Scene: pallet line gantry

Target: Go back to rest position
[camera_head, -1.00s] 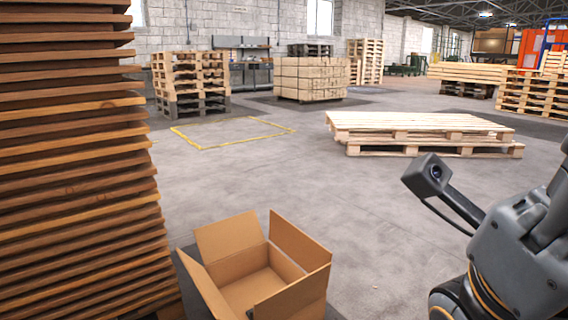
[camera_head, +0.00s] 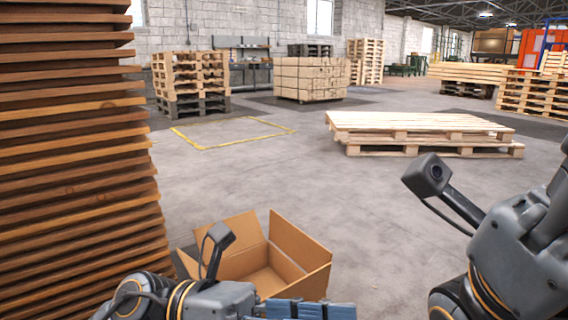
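My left arm comes in along the bottom edge, in front of the open cardboard box (camera_head: 297,262). At its end a blue ribbed part (camera_head: 310,310) shows, cut off by the frame; I cannot tell whether it is part of my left gripper or something held. The fingertips of my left gripper are not visible. My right arm stands at the lower right, with its gripper out of the frame. The box has its flaps up and its visible inside looks empty; my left arm hides its lower front.
A tall stack of brown boards (camera_head: 75,170) fills the left side, close to my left arm. Low wooden pallets (camera_head: 420,133) lie ahead on the floor. A yellow floor outline (camera_head: 235,146) is empty. Further pallet stacks (camera_head: 192,82) stand at the back. Floor between is clear.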

